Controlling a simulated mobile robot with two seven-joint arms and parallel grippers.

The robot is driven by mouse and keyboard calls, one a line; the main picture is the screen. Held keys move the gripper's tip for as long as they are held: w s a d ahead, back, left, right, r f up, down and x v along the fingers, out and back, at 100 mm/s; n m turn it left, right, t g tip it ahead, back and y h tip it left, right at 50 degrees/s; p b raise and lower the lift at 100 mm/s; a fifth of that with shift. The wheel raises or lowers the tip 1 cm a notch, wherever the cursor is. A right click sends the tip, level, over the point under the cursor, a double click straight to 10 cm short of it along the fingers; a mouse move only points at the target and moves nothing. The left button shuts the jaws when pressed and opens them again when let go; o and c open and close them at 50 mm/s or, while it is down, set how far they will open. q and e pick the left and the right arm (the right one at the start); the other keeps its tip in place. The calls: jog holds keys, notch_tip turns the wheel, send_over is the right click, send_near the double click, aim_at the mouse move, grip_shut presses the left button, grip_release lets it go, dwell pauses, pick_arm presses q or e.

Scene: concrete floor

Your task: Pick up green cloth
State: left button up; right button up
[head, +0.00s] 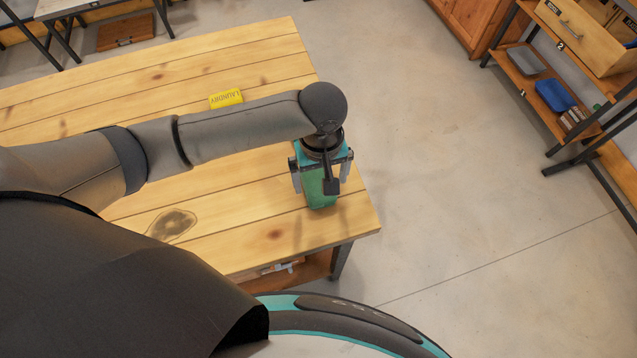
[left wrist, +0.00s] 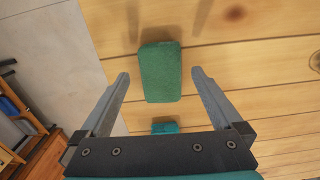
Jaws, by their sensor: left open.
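The green cloth (head: 319,188) is a folded rectangle on the wooden table (head: 245,225), near its right edge. In the left wrist view the cloth (left wrist: 160,72) lies ahead of and between the fingertips. My left gripper (head: 320,175) is over the cloth with its fingers apart, pointing down. In the left wrist view the open left gripper (left wrist: 160,76) has clear space on both sides of the cloth and is not closed on it. The gripper and wrist hide part of the cloth in the head view. My right gripper is not in view.
A yellow sign marked LAUNDRY (head: 226,98) is on the table behind my arm. A dark stain (head: 171,224) marks the tabletop. A small teal thing (left wrist: 165,128) shows near the gripper base. A shelf (head: 540,95) with a blue item stands at right. Bare floor lies between.

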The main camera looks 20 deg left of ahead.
aim_at(320, 188)
pick_arm(q)
notch_tip(320, 188, down, 4)
jog(key=shift+w+b, duration=0.1)
jog(key=shift+b, duration=0.25)
jog(key=c, duration=1.3)
